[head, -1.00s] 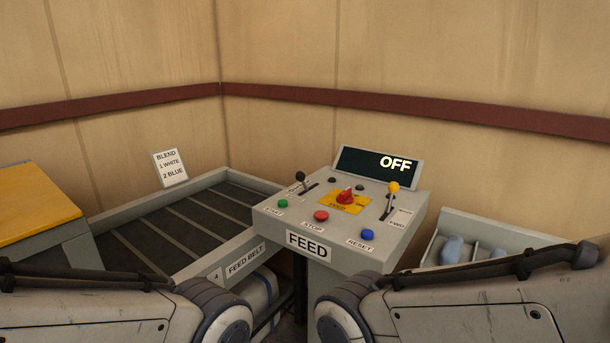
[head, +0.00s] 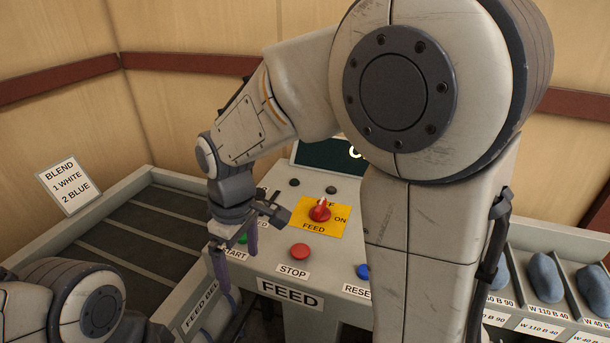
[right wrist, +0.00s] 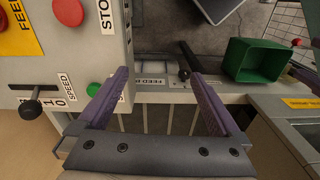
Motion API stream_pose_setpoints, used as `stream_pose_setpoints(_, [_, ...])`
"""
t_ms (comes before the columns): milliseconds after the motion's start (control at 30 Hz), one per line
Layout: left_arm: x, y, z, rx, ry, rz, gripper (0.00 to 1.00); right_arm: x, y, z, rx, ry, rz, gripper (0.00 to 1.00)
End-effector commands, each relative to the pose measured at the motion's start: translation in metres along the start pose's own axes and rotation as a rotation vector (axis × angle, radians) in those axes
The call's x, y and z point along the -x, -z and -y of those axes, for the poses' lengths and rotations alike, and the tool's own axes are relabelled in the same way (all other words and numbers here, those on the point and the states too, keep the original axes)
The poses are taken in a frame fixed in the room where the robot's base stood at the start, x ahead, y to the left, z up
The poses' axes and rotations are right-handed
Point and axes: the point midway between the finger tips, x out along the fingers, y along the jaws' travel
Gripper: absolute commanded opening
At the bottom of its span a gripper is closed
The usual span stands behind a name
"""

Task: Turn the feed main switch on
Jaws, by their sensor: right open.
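The feed main switch (head: 320,214) is a red rotary knob on a yellow FEED plate (head: 302,228) on the grey console. Its white pointer points up toward the partly hidden OFF mark; ON is at its right. In the right wrist view, the yellow plate (right wrist: 22,38) shows at the top left, cut off by the edge. My right gripper (head: 237,270) is open and empty, left of the switch and apart from it, over the console's left edge by START. Its purple fingers also show in the right wrist view (right wrist: 156,75). My left gripper is out of view.
A red STOP button (head: 300,251) and a blue RESET button (head: 363,271) are near the switch. My right arm hides the console's right side and most of the display (head: 322,157). The feed belt (head: 150,240) lies left. The right wrist view shows a black lever (right wrist: 30,109).

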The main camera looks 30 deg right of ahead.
Motion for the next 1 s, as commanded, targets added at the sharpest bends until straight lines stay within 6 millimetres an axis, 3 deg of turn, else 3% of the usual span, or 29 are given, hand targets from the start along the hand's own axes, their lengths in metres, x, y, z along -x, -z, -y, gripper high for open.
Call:
stream_pose_setpoints(33, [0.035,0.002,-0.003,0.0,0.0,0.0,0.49,0.03,0.01,-0.045,-0.018,-0.005,0.011,1.0])
stream_pose_setpoints(100, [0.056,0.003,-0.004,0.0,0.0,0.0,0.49,0.043,0.014,-0.102,-0.005,-0.012,0.019,1.0])
stream_pose_setpoints(200, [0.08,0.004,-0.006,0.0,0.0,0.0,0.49,0.054,0.003,-0.177,0.014,-0.018,0.031,1.0])
stream_pose_setpoints(300, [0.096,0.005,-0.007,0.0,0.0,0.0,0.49,0.059,-0.017,-0.232,0.029,-0.021,0.04,1.0])
stream_pose_setpoints(400, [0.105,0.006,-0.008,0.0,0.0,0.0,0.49,0.059,-0.035,-0.267,0.044,-0.022,0.047,1.0])
stream_pose_setpoints(500, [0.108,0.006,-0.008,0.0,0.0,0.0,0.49,0.055,-0.045,-0.282,0.052,-0.023,0.05,1.0])
stream_pose_setpoints(667, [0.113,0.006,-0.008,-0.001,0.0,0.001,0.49,0.038,-0.048,-0.285,0.057,-0.02,0.052,1.0])
stream_pose_setpoints(1000, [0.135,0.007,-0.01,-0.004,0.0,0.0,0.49,-0.023,-0.051,-0.286,0.056,-0.02,0.052,1.0])
